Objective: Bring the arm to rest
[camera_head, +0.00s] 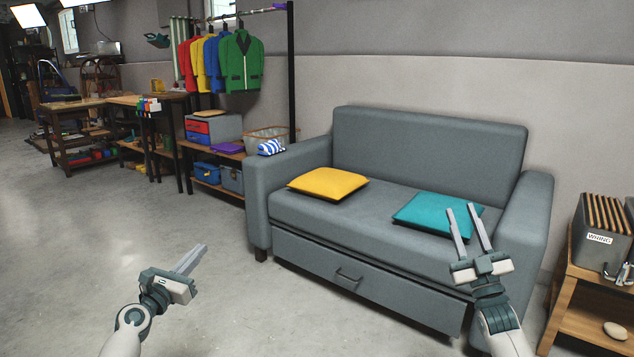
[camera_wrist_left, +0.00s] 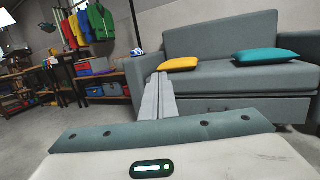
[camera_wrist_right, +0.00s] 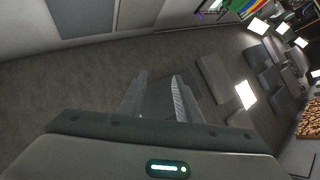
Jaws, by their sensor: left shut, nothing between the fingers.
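My left gripper (camera_head: 203,248) is over the bare floor in front of the grey sofa (camera_head: 430,150), to its left in the head view. Its fingers lie together with nothing between them, as the left wrist view also shows (camera_wrist_left: 159,78). My right gripper (camera_head: 460,208) points up in front of the sofa's right part, its fingers spread apart and empty. In the right wrist view its fingers (camera_wrist_right: 158,80) also stand apart with nothing between them. In the head view, the right fingers overlap the teal cushion (camera_head: 425,212); no contact can be made out.
The sofa has a closed drawer (camera_head: 350,278) and a yellow cushion (camera_head: 328,182). A wooden shelf (camera_head: 565,315) with a grey bin (camera_head: 598,235) stands at right. A clothes rack (camera_head: 292,70) and workbenches (camera_head: 75,104) are behind at left. The floor (camera_head: 90,230) at left is clear.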

